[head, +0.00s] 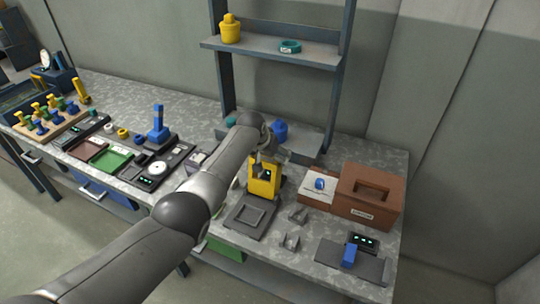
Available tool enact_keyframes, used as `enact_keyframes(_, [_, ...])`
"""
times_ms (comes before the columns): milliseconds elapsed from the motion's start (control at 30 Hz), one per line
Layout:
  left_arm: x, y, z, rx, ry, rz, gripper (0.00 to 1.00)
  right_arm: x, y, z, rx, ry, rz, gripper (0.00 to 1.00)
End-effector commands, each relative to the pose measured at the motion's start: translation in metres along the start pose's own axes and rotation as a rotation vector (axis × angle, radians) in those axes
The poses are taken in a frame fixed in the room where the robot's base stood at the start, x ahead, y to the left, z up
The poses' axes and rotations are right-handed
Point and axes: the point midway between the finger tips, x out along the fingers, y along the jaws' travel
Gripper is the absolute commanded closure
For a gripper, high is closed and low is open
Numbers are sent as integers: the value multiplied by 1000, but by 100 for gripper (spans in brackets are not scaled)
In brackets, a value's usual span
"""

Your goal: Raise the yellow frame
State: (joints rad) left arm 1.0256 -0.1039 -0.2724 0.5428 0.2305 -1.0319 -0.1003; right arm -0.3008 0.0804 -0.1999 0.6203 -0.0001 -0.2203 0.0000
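The yellow frame (264,188) stands upright at the back of a dark grey base plate (238,222) on the right part of the bench. It has a dark opening with small lit green marks. My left arm comes in from the lower left and reaches across the bench. My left gripper (277,155) is at the top of the yellow frame. Its fingers are small and partly hidden, so I cannot tell whether they touch the frame or are open or shut. My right gripper is not in view.
A brown box (385,207) with a handle opening stands right of the frame. Small grey brackets (298,215) lie in front of it, and a dark device with a blue block (349,256) is at the front right. A grey shelf rack (270,52) rises behind.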

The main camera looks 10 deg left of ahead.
Motion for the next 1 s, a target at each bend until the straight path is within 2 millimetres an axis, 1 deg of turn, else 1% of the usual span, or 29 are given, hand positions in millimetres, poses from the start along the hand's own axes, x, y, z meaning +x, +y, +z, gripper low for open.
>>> enact_keyframes(267, [-3, -1, 0, -1, -1, -1, 7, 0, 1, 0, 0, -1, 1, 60])
enact_keyframes(467, [-16, -1, 0, -1, 0, -1, 7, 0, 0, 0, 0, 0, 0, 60])
enact_keyframes(667, [-35, 0, 0, 0, 0, -1, 7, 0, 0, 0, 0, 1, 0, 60])
enact_keyframes(867, [-58, 0, 0, 0, 0, -1, 7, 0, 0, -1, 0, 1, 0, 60])
enact_keyframes(1000, [-78, 0, -1, 1, 2, 0, 7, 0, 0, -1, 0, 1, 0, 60])
